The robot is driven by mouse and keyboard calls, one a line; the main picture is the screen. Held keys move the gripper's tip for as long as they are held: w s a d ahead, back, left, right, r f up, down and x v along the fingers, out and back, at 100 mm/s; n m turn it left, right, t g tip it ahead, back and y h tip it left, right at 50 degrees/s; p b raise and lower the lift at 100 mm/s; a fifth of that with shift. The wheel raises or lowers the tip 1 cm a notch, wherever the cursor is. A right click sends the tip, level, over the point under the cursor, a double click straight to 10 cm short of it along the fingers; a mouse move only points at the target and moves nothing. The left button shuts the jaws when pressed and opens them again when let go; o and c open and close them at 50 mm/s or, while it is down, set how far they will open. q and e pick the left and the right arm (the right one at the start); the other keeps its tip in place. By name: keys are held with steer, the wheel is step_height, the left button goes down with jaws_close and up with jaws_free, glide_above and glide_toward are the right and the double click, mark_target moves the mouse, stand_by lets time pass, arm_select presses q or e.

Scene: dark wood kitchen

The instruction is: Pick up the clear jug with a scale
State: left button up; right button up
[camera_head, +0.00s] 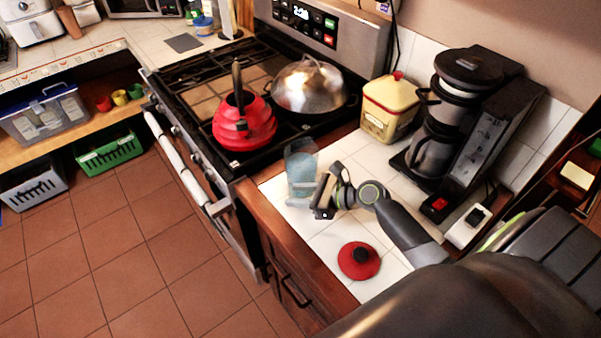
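The clear jug (301,163) stands upright on the white tiled counter beside the stove, near the counter's front edge. It looks bluish in its lower part; its scale marks are too small to read. My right gripper (322,196) is at the jug's right side, low and very close to it, with the arm reaching in from the right. The gripper overlaps the jug's right edge in the picture, so I cannot tell whether it touches the jug. Its finger opening is not clear. My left gripper is not in view.
A red lid (359,260) lies on the counter in front of my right arm. A yellow canister (389,105) and a coffee maker (470,120) stand behind. A red kettle (244,124) and a metal dome (309,86) sit on the stove (206,90) to the left.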

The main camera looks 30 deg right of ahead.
steer(key=shift+x, duration=1.35)
jaws_close()
steer(key=shift+r, duration=0.1)
